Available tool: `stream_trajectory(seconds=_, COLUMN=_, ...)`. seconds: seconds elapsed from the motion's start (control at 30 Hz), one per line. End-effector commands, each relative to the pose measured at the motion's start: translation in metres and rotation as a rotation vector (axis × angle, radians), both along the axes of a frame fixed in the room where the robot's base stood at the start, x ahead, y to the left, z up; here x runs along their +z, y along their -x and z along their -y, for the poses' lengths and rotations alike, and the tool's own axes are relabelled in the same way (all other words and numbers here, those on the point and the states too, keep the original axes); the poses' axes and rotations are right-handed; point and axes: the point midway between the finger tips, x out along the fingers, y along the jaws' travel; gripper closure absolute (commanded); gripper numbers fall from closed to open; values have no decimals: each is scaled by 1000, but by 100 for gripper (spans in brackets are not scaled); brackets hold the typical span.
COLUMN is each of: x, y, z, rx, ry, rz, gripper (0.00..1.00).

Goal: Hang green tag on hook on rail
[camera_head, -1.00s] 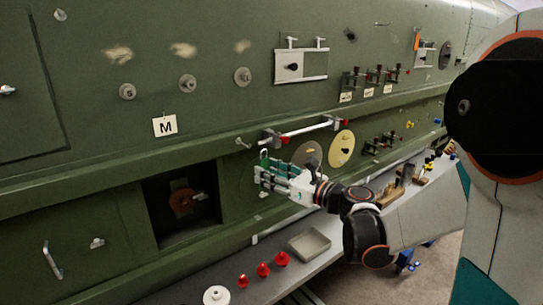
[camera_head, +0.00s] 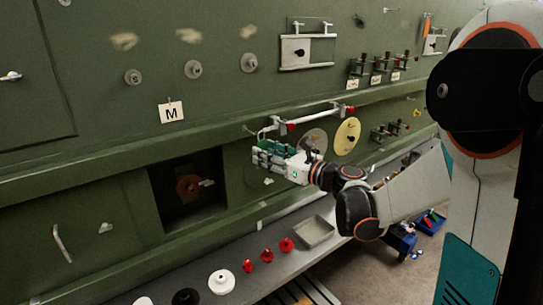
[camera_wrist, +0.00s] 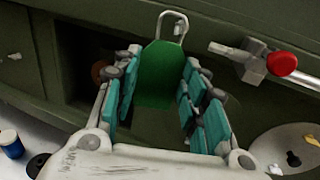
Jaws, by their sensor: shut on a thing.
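The green tag (camera_wrist: 160,78) stands upright between the teal-padded fingers of my gripper (camera_wrist: 163,85) in the wrist view. Its metal wire loop (camera_wrist: 175,22) sticks up above the fingertips. In the head view my gripper (camera_head: 268,156) is shut on the tag, just below the left end of the white rail (camera_head: 310,118). In the wrist view a grey prong, seemingly the hook (camera_wrist: 224,48), juts left from the rail's bracket, to the right of the loop and apart from it in the picture. In the head view the tag is mostly hidden by the fingers.
A red knob (camera_wrist: 282,63) sits by the rail bracket. A yellow disc (camera_head: 347,137) and a grey disc are right of my gripper. A dark recess (camera_head: 187,188) opens at left. Below, a ledge holds a grey tray (camera_head: 315,232) and several red pieces (camera_head: 267,254).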

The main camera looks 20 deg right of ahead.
Motion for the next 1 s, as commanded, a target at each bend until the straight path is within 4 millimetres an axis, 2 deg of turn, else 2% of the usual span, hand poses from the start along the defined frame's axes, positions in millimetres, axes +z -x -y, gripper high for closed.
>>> stream_trajectory(seconds=0.67, x=-3, y=-35, z=-12, rx=1, ry=0, rz=0, gripper=73)
stream_trajectory(seconds=1.0, x=-14, y=-46, z=-15, rx=0, ry=0, rz=0, gripper=73)
